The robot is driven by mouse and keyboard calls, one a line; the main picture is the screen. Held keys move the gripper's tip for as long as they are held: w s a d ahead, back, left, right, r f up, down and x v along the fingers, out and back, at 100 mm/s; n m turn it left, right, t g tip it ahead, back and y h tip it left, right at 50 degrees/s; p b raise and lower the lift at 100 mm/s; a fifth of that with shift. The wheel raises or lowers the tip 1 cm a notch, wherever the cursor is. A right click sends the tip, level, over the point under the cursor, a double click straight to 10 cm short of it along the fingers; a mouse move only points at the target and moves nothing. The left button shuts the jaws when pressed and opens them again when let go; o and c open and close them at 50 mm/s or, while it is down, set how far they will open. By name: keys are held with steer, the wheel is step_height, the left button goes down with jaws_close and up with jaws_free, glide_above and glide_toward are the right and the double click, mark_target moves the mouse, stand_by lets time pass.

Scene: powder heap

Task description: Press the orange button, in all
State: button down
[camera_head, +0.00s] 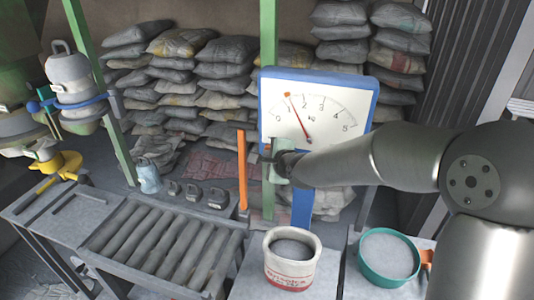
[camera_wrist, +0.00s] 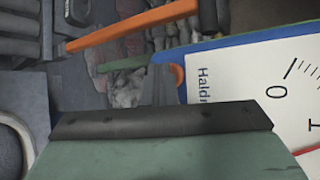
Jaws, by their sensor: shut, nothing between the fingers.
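The orange button (camera_wrist: 179,75) shows in the wrist view as a small orange curve at the edge of the white dial scale (camera_wrist: 285,88). My finger partly hides it, and I cannot tell whether they touch. In the head view the button is hidden by my gripper (camera_head: 270,159), which is at the lower left of the blue-framed dial scale (camera_head: 330,98). In the wrist view my shut, empty gripper (camera_wrist: 160,84) points at the dial's edge beside the button. The dial's red needle (camera_head: 298,118) points near 1.
A white bucket (camera_head: 271,265) with grey powder and a teal sieve (camera_head: 363,262) stand below the dial. An orange post (camera_head: 242,172) is just left of my gripper. A roller conveyor (camera_head: 152,237) with several weights behind it lies left; stacked sacks (camera_head: 222,70) fill the back.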

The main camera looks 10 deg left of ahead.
steer(key=shift+s+b, duration=0.3)
steer(key=shift+s, duration=0.95)
steer(key=s, duration=0.5)
steer(key=shift+a+b, duration=0.1)
steer(key=shift+b, duration=0.2)
